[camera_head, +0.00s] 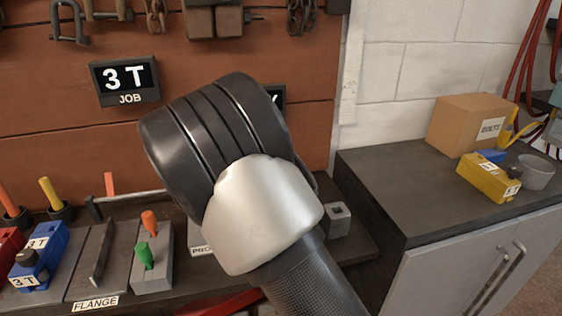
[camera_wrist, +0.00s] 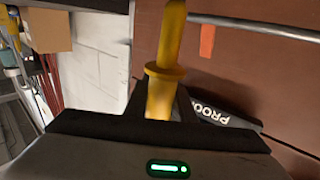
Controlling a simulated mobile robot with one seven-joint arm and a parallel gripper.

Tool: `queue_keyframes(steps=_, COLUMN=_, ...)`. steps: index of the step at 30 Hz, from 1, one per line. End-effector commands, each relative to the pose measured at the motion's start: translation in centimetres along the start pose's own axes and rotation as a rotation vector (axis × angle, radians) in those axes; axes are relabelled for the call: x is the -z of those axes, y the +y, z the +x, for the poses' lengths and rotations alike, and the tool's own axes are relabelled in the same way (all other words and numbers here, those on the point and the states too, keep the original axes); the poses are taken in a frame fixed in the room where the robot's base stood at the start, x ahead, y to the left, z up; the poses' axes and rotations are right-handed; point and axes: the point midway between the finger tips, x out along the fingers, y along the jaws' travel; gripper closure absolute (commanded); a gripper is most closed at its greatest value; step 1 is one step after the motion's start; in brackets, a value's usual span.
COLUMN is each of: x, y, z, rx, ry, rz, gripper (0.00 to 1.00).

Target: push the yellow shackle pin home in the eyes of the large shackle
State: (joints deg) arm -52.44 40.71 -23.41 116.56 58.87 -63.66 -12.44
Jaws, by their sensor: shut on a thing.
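A yellow pin (camera_wrist: 160,60) with a round collar stands up in the wrist view, its upper end cut off by the frame edge. My gripper (camera_wrist: 160,112) is shut on it below the collar; only the dark jaw edges show. In the head view my own wrist and arm cover the middle of the bench, and my gripper's fingers and the held pin are hidden there. I cannot make out the large shackle or its eyes in either view, nor whether the pin touches it.
A yellow rod (camera_head: 48,191) stands in a black cup at left. Green and orange pegs (camera_head: 146,256) stand in a grey block. A blue 3 T block (camera_head: 45,245) is at far left. The right cabinet holds a cardboard box (camera_head: 470,123), a yellow case (camera_head: 487,180) and a bowl.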

Motion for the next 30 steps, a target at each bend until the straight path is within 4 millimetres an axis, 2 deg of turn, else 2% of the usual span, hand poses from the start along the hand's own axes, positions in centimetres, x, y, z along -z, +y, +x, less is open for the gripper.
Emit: queue_keyframes(steps=30, x=-2.2, y=0.0, z=0.0, rx=0.0, ry=0.001, rz=0.0, gripper=1.0)
